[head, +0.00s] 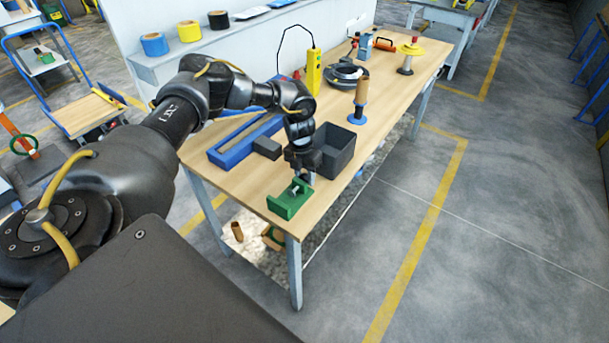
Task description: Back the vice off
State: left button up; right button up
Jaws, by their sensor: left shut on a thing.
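The green vice (288,205) sits at the near corner of the wooden workbench (250,185), with a small light metal part showing between its jaws. My left gripper (304,178) reaches down from above to the vice's far right side. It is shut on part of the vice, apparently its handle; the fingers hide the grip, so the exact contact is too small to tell. My right gripper is out of view.
A dark open bin (341,150) stands close behind my left gripper. A blue tray (233,150) and a grey block (267,148) lie to its left. A wooden-handled tool (361,98), a black coil (346,75) and a yellow device (314,72) stand farther back.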

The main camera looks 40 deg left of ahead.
pick_arm(q)
jog(key=shift+c, duration=0.4)
jog(key=shift+d+r+y+p, duration=0.2)
jog(key=shift+y+p, duration=0.2)
jog(key=shift+y, duration=0.2)
jog(key=shift+f+y, duration=0.15)
jog(key=shift+y, duration=0.75)
jog(key=o, duration=1)
